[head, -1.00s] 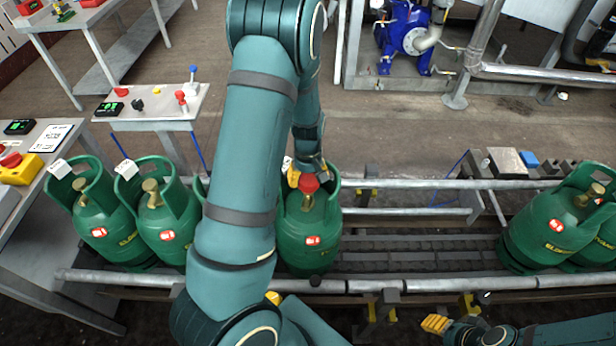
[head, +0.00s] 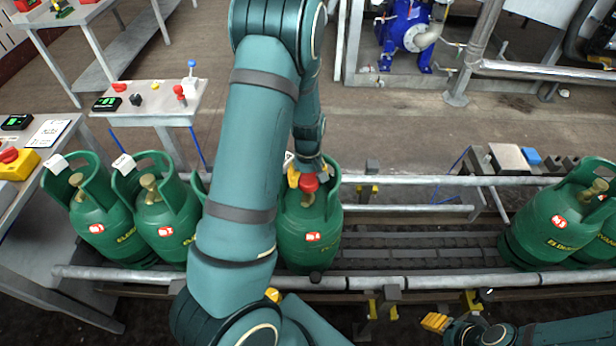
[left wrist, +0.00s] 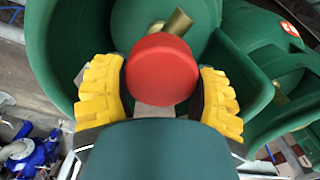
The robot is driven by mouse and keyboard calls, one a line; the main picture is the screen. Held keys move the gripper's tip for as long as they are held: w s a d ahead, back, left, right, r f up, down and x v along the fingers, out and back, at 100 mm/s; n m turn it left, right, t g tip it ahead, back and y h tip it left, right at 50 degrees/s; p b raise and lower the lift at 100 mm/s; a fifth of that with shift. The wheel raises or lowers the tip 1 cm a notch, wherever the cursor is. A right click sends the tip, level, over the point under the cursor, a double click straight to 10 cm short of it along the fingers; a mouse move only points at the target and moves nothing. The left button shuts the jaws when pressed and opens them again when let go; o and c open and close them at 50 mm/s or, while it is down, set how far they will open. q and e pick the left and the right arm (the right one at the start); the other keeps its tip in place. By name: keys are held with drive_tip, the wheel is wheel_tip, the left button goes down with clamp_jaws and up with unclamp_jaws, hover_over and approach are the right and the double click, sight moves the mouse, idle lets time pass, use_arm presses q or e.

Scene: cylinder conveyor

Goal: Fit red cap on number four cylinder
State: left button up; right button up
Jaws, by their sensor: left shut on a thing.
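The red cap (head: 309,183) is between the yellow fingers of my left gripper (head: 307,178), which is shut on it. In the left wrist view the red cap (left wrist: 160,68) shows round between the fingers of the left gripper (left wrist: 160,90). The cap is at the top of the valve of the green cylinder (head: 308,243) under my left arm; its small red label seems to read No 4. Brass valve parts (left wrist: 178,22) show just beyond the cap. I cannot tell whether the cap is seated. My right gripper (head: 435,322) is at the lower right; its opening is unclear.
The cylinder's green collar (left wrist: 45,50) surrounds the valve closely.

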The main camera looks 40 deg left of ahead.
sight(308, 176)
use_arm(q)
drive_tip(key=shift+f+b, duration=0.35)
drive_tip(key=shift+f, duration=0.15)
drive_tip(key=o, duration=1.1)
drive_tip(key=shift+c, duration=0.2)
drive_tip(key=shift+r, duration=0.1)
wheel_tip(308, 176, up, 12)
